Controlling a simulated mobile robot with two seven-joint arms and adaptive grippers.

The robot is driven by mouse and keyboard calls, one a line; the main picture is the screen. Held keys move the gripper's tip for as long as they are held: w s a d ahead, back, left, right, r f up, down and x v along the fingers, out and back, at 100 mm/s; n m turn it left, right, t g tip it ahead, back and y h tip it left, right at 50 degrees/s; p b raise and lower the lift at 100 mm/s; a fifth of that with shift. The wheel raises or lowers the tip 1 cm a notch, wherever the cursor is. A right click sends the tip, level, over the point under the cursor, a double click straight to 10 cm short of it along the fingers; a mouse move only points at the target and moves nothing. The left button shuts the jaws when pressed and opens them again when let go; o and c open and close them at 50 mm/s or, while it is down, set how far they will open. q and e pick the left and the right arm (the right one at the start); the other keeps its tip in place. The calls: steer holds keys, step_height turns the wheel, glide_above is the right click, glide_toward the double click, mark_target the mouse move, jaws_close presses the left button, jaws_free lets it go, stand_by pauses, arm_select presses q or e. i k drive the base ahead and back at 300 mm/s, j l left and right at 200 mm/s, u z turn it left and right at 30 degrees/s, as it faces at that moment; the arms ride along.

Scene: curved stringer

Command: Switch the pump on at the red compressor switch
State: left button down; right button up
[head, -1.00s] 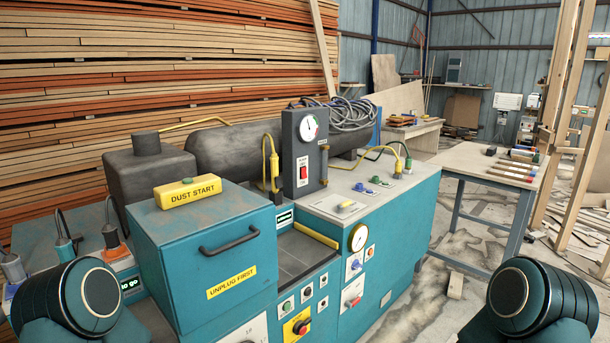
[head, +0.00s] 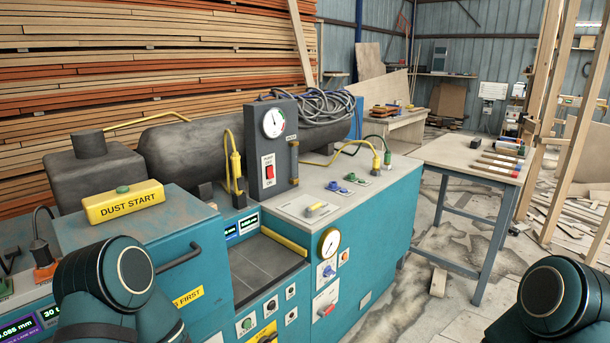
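The red compressor switch (head: 268,166) is a small upright rocker on the front of a dark grey box (head: 254,142). Small lettering above and below it seems to read OFF and ON; its position is too small to tell. A round white gauge (head: 273,123) sits above the switch on the same box. The box stands on the teal machine bench, in front of a dark tank (head: 186,150). Only rounded teal links of my arms show, at the lower left and lower right. Both grippers are out of view, and nothing of mine touches the switch.
A teal cabinet with a yellow DUST START block (head: 123,202) stands left of the switch. A yellow-cabled plug (head: 235,168) is just left of the box, and a coiled grey hose (head: 325,112) lies behind it. A worktable (head: 466,160) stands right, with floor between.

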mark_target(269, 169)
steer(key=i+l+z, duration=0.25)
steer(key=i, duration=0.2)
steer(key=i+l+z, duration=0.25)
steer(key=i, duration=0.2)
